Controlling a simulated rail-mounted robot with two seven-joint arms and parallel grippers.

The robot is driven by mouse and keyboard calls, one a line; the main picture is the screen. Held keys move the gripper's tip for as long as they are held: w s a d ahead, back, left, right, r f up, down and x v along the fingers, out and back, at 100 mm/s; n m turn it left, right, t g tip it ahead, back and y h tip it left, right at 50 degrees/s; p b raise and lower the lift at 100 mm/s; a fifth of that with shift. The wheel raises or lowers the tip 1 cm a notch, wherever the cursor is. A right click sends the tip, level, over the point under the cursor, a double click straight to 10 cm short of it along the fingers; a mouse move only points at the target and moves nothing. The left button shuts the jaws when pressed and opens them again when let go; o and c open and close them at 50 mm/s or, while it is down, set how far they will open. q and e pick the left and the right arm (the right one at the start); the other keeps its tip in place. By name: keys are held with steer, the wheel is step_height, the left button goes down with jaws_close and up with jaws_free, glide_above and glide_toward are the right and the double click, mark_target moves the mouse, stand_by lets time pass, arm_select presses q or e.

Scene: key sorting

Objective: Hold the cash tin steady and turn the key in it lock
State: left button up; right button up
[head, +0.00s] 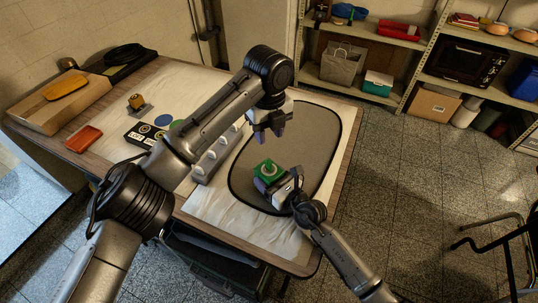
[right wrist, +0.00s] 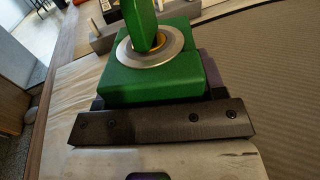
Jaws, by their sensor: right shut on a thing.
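The green cash tin (head: 262,168) sits on the grey mat, with a round silver lock plate on top. In the right wrist view the tin (right wrist: 150,85) fills the middle, and a green key (right wrist: 141,25) stands upright in the brass centre of its lock plate (right wrist: 172,55). My right gripper (head: 270,179) is shut on the tin from the near side; its fingertips are partly hidden by the tin. My left gripper (head: 272,135) hangs beyond and above the tin, apart from it, with its purple-tipped fingers spread and nothing visible between them.
The grey mat (head: 318,135) lies on the table's right part, mostly clear. A grey rack (head: 207,165) with several slots stands left of it. Further left are a black label board (head: 145,135), an orange tray (head: 84,138) and a wooden box (head: 60,100).

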steer(key=o, duration=1)
steer(key=shift+o, duration=0.2)
